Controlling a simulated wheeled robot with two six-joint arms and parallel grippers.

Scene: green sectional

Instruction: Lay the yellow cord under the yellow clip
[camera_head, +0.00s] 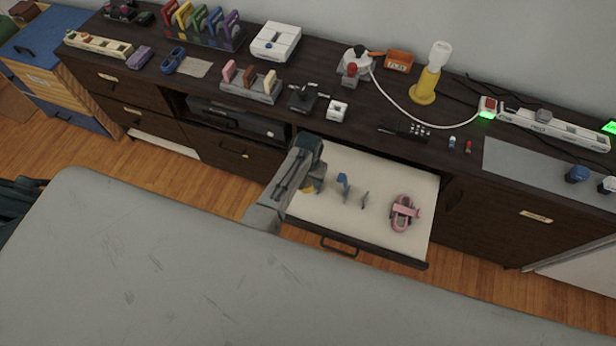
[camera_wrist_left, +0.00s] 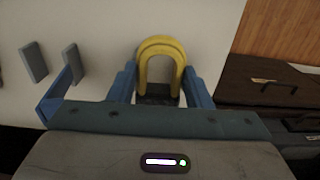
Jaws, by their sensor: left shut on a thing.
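My left gripper (camera_head: 311,184) reaches down over the left part of the open drawer. In the left wrist view it is shut on a yellow U-shaped loop, which looks like the yellow cord (camera_wrist_left: 160,48). In the head view only a small patch of the yellow cord (camera_head: 308,189) shows beside the gripper. I cannot make out a separate yellow clip in the drawer. My right gripper is not in view.

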